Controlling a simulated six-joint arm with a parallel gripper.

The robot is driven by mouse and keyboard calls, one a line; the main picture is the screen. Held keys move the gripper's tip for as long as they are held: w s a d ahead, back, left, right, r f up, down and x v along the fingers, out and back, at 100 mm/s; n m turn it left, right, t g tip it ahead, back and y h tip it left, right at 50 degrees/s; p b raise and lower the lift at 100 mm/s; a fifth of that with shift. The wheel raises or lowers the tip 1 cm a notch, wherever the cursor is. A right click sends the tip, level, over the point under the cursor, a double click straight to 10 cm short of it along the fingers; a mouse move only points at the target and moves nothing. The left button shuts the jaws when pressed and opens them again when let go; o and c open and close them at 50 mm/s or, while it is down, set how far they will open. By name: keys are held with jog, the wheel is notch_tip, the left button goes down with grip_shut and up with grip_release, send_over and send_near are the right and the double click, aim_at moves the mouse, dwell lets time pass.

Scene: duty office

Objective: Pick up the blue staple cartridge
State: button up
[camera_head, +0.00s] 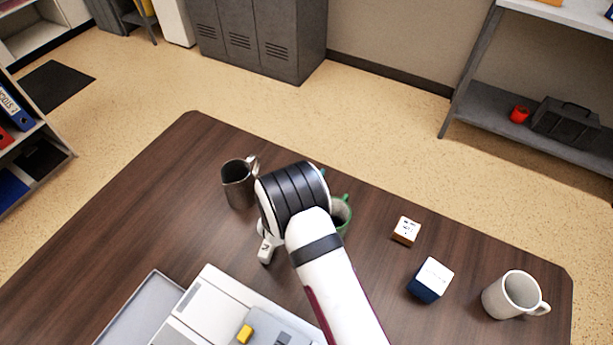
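A small box-shaped item (430,280), white on top with dark blue sides, sits on the table right of my arm. It is the only clearly blue small item on the table; I cannot tell for sure that it is the staple cartridge. My gripper (265,249) points down over the middle of the table, left of that box and well apart from it. My wrist and arm hide most of the gripper, so its opening and anything between the fingers cannot be seen.
On the dark wooden table (150,215) stand a metal pitcher (238,186), a green mug (342,216) partly behind my arm, a small brown-and-white box (406,232) and a white mug (514,295). A pale machine (215,300) with a yellow part fills the front. The far left is clear.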

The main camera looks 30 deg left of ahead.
grip_shut()
dwell(0.3)
jog(key=shift+r, duration=0.1)
